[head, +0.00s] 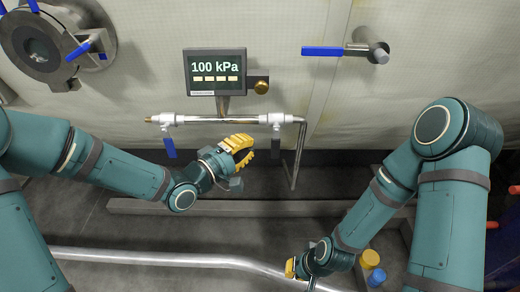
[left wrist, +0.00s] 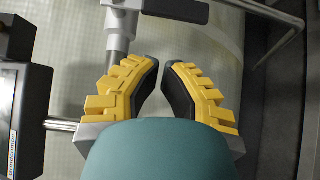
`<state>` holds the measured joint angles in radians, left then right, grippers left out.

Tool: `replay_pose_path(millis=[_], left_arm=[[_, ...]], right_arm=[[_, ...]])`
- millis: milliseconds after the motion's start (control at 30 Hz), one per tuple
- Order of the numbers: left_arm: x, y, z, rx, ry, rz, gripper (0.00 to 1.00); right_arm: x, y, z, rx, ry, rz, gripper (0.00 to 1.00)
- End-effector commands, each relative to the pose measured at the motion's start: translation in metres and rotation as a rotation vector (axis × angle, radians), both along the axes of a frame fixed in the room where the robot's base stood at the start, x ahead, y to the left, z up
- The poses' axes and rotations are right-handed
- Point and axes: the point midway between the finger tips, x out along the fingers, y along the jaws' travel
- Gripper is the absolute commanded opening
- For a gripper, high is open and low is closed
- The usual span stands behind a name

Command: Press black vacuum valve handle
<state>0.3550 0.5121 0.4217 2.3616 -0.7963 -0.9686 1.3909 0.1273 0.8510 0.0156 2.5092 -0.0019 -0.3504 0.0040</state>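A dark grey handle (left wrist: 178,9) lies across the top of the left wrist view, beyond the fingertips. My left gripper (head: 243,153) is just left of the right-hand handle, below the pipe, with no visible contact. In the left wrist view its yellow, dark-padded fingers (left wrist: 163,65) stand slightly apart with nothing between. My right gripper (head: 292,268) is low, near the floor pipe; its fingers are mostly hidden.
A display reading 100 kPa (head: 215,66) stands above the horizontal pipe (head: 220,120). Another blue handle (head: 170,148) hangs at its left. A long blue handle (head: 322,51) is on the wall at upper right. A round port (head: 42,45) is at upper left. Yellow and blue caps (head: 376,277) lie low right.

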Motion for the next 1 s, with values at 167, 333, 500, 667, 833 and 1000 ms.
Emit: replay_pose_path(millis=[167,333,500,667,833,1000], left_arm=[[-0.002,-0.025,-0.001,0.000,0.000,-0.005,0.00],[-0.002,-0.034,0.000,0.000,0.001,-0.002,0.00],[-0.002,-0.035,0.000,0.000,0.001,-0.001,0.00],[-0.002,-0.035,0.000,0.001,0.001,-0.001,0.00],[-0.001,-0.033,-0.001,-0.005,0.001,-0.001,0.00],[0.005,-0.029,-0.002,-0.033,0.001,0.000,0.00]], right_arm=[[0.001,0.000,-0.005,0.000,-0.003,-0.001,0.00],[0.002,0.000,-0.007,0.000,-0.004,-0.001,0.00],[0.002,0.000,-0.006,0.000,-0.004,-0.001,0.00],[0.002,0.000,-0.006,0.000,-0.004,-0.001,0.00],[0.002,0.000,-0.007,0.000,-0.004,-0.001,0.00],[0.002,0.000,-0.009,0.000,-0.004,-0.001,0.00]])
